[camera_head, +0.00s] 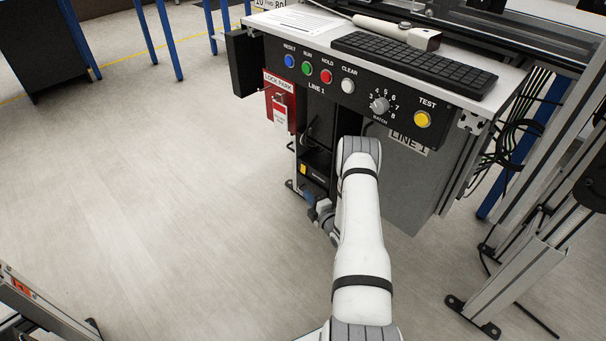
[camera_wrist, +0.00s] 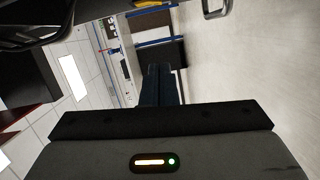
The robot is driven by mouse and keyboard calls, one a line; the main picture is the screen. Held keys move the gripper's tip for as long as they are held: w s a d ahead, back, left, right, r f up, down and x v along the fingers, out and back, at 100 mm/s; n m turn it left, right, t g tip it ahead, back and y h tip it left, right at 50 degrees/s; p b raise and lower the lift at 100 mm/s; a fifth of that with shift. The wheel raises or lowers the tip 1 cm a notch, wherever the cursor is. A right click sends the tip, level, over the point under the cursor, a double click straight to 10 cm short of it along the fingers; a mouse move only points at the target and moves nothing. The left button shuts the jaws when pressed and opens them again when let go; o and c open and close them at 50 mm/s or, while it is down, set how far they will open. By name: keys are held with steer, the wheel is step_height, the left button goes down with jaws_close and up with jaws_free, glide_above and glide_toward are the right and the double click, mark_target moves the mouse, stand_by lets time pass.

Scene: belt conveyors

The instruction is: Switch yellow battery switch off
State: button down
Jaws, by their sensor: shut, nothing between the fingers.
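A small yellow patch (camera_head: 304,169), which looks like the battery switch, shows on the front of a black box (camera_head: 318,168) under the console. Whether it is on or off is too small to tell. My gripper (camera_head: 309,197) is low beside the box, just below the yellow patch, and partly hidden behind my arm. In the wrist view my gripper (camera_wrist: 160,70) has its dark fingers together with nothing between them. A yellow piece (camera_wrist: 152,3) shows at the top edge of that view, cut off; I cannot tell whether it is the switch.
The console front (camera_head: 330,80) carries several coloured buttons and a dial above my arm. A red lock panel (camera_head: 272,88) hangs left of the black box. A grey cabinet (camera_head: 405,185) stands right of my arm. The floor (camera_head: 150,200) on the left is clear.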

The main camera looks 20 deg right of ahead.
mark_target(303, 169)
steer(key=shift+w, duration=0.15)
steer(key=w+b, duration=0.1)
steer(key=w, duration=0.2)
steer(key=w+d+b, duration=0.1)
steer(key=w+b, duration=0.1)
steer(key=w, duration=0.2)
steer(key=w+b, duration=0.2)
steer(key=w, duration=0.1)
steer(key=shift+w+d+f, duration=0.3)
steer(key=shift+d+f, duration=0.1)
steer(key=shift+w+d, duration=0.2)
steer(key=shift+d, duration=0.3)
steer(key=shift+r, duration=0.1)
